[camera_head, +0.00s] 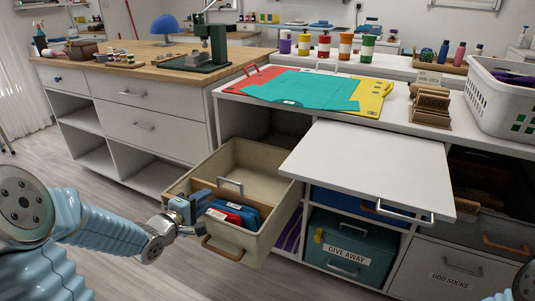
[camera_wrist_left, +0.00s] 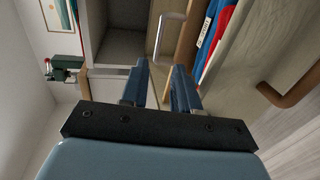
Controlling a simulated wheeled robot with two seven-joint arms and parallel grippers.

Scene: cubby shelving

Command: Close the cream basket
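The cream basket (camera_head: 237,236) is pulled well out of its cubby, with a brown handle (camera_head: 222,250) on its front. It holds red and blue items (camera_head: 238,212) in front of a brown divider. My left gripper (camera_head: 204,202) is at the basket's left front side, its fingers pointing in over the rim. In the left wrist view its fingers (camera_wrist_left: 160,88) are apart with nothing visible between them. The brown handle (camera_wrist_left: 285,97) is off to the right there. Whether the fingers touch the basket is unclear. My right gripper is out of the head view.
A white board or drawer top (camera_head: 370,165) with a metal handle juts out right of the basket. Below it are the GIVE AWAY bin (camera_head: 348,250) and ODD SOCKS bin (camera_head: 455,275). A white drawer cabinet (camera_head: 140,125) stands left. Floor is free in front.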

